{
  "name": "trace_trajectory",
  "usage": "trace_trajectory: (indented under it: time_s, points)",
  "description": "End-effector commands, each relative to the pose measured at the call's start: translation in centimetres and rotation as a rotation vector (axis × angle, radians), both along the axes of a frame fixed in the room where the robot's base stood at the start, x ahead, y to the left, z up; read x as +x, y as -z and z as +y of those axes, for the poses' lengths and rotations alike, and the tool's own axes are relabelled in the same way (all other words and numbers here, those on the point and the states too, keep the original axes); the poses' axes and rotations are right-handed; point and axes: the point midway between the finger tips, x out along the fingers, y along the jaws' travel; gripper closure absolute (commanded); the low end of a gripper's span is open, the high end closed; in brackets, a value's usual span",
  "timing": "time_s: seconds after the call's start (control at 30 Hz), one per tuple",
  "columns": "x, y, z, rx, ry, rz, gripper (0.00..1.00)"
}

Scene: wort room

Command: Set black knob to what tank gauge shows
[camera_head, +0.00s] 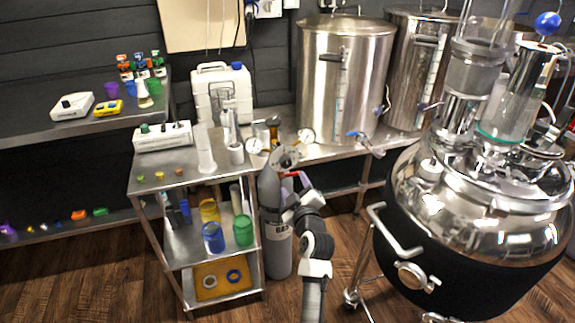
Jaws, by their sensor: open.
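Two round white dial gauges, a left one (255,146) and a right one (307,136), stand above the grey gas bottle (276,235). Their needles are too small to read. A blue-marked level strip (339,100) runs down the front steel tank (318,70). I cannot tell which of these is the tank gauge. I cannot pick out the black knob for sure; a white box (165,137) on the cart has small dark and green knobs on top.
The steel cart (155,182) holds glassware on top and coloured beakers below. A big shiny kettle (480,205) with handles and legs stands close on the right. A shelf (50,128) with small devices is at left. Wooden floor is bare at the front left.

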Motion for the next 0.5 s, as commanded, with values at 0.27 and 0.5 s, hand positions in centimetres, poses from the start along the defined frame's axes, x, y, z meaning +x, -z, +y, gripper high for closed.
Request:
trace_trajectory:
  time_s: [0.27,0.5]
  points:
    - [5.5,-0.3,1.3,0.000,-0.002,0.001,0.45]
    - [8.3,-0.2,1.9,0.000,-0.001,0.000,0.45]
